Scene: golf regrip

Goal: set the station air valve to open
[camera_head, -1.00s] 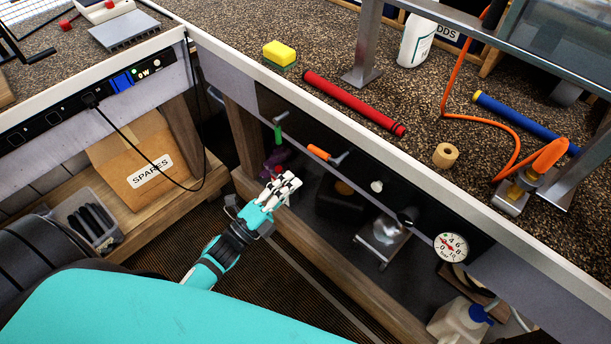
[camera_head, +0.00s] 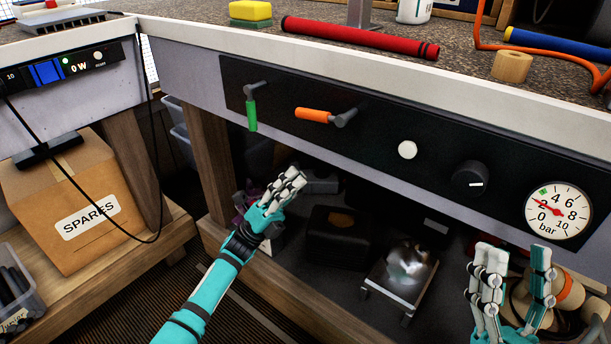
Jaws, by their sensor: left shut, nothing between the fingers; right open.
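Two lever valves sit on the black panel (camera_head: 375,141) along the bench front. The one with the green handle (camera_head: 251,115) hangs straight down. The one with the orange handle (camera_head: 314,115) points left, nearly level. I see no readable label telling which is the station air valve. A round gauge (camera_head: 571,226) marked bar is at the panel's right end; its red needle points up and left, near 2. My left gripper (camera_head: 293,181) is shut and empty, below the levers and apart from them. My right gripper (camera_head: 515,258) is open and empty, below and left of the gauge.
A black knob (camera_head: 469,179) and a white button (camera_head: 407,150) are on the panel. A red grip (camera_head: 360,38), a yellow sponge (camera_head: 250,11) and a tape roll (camera_head: 511,66) lie on the bench. A spares box (camera_head: 75,200) stands lower left.

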